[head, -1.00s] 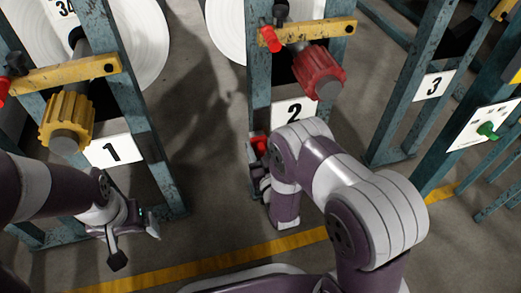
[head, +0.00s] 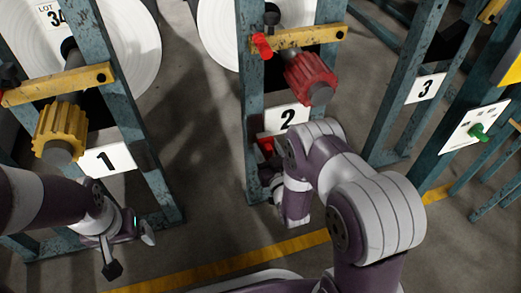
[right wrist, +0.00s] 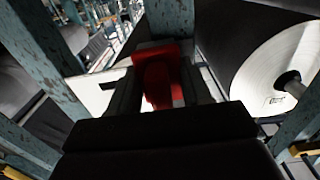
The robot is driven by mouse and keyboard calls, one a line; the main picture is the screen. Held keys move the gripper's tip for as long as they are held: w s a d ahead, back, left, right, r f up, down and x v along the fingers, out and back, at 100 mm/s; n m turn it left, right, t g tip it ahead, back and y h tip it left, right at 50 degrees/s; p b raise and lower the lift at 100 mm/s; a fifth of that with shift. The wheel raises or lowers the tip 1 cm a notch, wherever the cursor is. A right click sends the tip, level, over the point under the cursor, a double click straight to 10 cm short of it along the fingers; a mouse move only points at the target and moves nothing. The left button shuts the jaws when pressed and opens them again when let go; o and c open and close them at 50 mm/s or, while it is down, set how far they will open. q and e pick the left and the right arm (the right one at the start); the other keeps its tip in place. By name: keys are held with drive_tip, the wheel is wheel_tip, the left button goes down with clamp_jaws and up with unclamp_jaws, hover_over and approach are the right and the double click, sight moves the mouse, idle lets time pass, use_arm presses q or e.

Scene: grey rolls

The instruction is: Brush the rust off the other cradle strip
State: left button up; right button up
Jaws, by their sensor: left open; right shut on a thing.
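My right gripper (head: 268,178) is low against the blue post of stand 2, partly hidden by my own arm. It is shut on a red thing (right wrist: 163,84), which looks like the brush. The red thing also shows in the head view (head: 266,147), just below the number 2 card (head: 286,118). In the right wrist view it sits between the fingers, in front of a worn blue post (right wrist: 170,18). Its bristles are hidden. My left gripper (head: 128,248) is open and empty near the foot of stand 1. I cannot make out a cradle strip or rust.
Stand 1 has a yellow toothed knob (head: 60,132); stand 2 has a red one (head: 311,78). A panel with a green knob (head: 478,131) is at the right. Floor near the yellow line (head: 220,262) is clear.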

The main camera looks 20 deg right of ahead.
drive_tip(key=shift+w+a+r, duration=0.1)
drive_tip(key=shift+w+a, duration=0.05)
drive_tip(key=shift+a, duration=0.9)
drive_tip(key=shift+w+a+r, duration=0.1)
drive_tip(key=shift+a, duration=0.9)
drive_tip(key=p, duration=0.2)
approach(248, 141)
drive_tip(key=shift+d+f, duration=0.1)
drive_tip(key=shift+f, duration=0.05)
drive_tip(key=shift+s, duration=0.15)
drive_tip(key=shift+s+d+p, duration=0.1)
drive_tip(key=shift+s+p, duration=0.45)
drive_tip(key=shift+s, duration=0.85)
